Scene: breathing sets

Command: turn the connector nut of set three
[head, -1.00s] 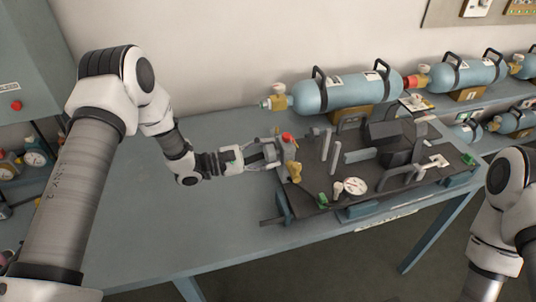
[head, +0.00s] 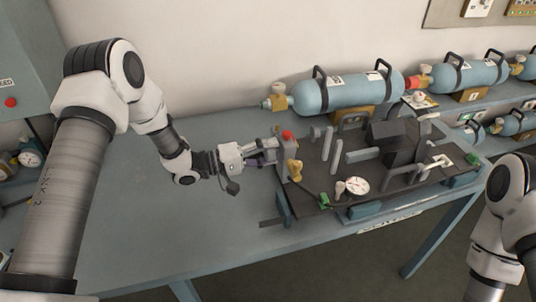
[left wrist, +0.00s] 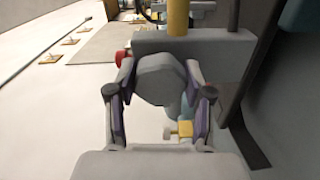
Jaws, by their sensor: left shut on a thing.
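The connector nut (left wrist: 160,78) is a grey, many-sided block on the side of a grey manifold block (left wrist: 205,42) in the left wrist view. My left gripper (left wrist: 160,90) has a finger on either side of the nut and is shut on it. In the head view my left gripper (head: 274,151) reaches from the left to the left end of the breathing set (head: 330,165), and its fingers hide the nut there. The set carries a red knob (head: 288,134), a yellow lever (head: 295,170) and a white gauge (head: 357,185). My right gripper is out of view.
The set's dark board sits on a blue-grey bench (head: 215,240), which is bare at front left. A blue cylinder (head: 345,92) lies behind the set, with another cylinder (head: 468,75) farther right. My right arm is at the right edge.

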